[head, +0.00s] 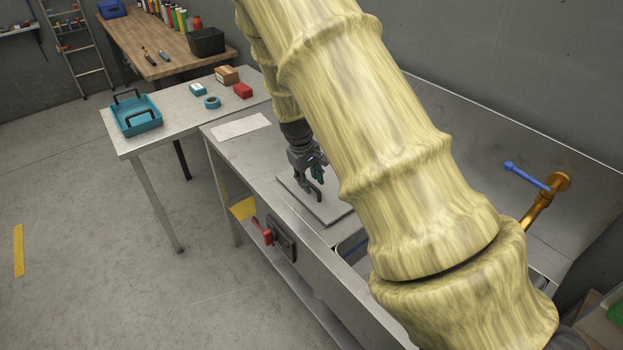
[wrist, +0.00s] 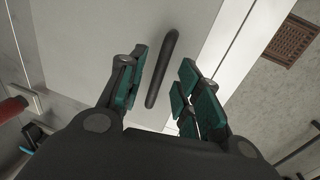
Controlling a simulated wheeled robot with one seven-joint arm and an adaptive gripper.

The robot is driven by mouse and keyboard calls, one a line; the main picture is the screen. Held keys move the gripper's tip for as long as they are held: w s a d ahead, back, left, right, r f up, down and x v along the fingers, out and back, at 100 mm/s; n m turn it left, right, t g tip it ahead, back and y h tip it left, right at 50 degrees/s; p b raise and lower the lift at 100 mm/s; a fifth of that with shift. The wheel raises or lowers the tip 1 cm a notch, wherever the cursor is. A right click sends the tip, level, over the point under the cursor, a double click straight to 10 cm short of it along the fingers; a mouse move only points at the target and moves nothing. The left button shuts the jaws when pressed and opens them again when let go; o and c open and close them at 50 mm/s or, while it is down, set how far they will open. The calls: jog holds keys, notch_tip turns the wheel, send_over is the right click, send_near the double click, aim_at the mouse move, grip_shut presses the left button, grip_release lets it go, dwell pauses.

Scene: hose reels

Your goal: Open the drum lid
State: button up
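A flat grey square lid-like panel (head: 329,212) lies on the steel counter under my gripper. In the wrist view a pale flat surface (wrist: 85,45) carries a dark bar handle (wrist: 163,68). My gripper (head: 315,192) points down over the panel, partly behind my arm in the head view. In the wrist view its green-padded fingers (wrist: 160,92) are apart, with the handle showing in the gap between them. I see no pad pressed on the handle. The panel looks flat and closed. No round drum shows; my arm hides part of the counter.
The steel counter (head: 236,150) has a sink (head: 352,247) at right, partly behind my arm, and a blue-handled brass tap (head: 545,195). A red-handled item (head: 262,232) and dark plate (head: 281,241) are at its front. A side table (head: 165,122) holds a teal toolbox (head: 136,116).

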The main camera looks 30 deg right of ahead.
jog(key=shift+d+f, duration=0.1)
jog(key=shift+f, duration=0.3)
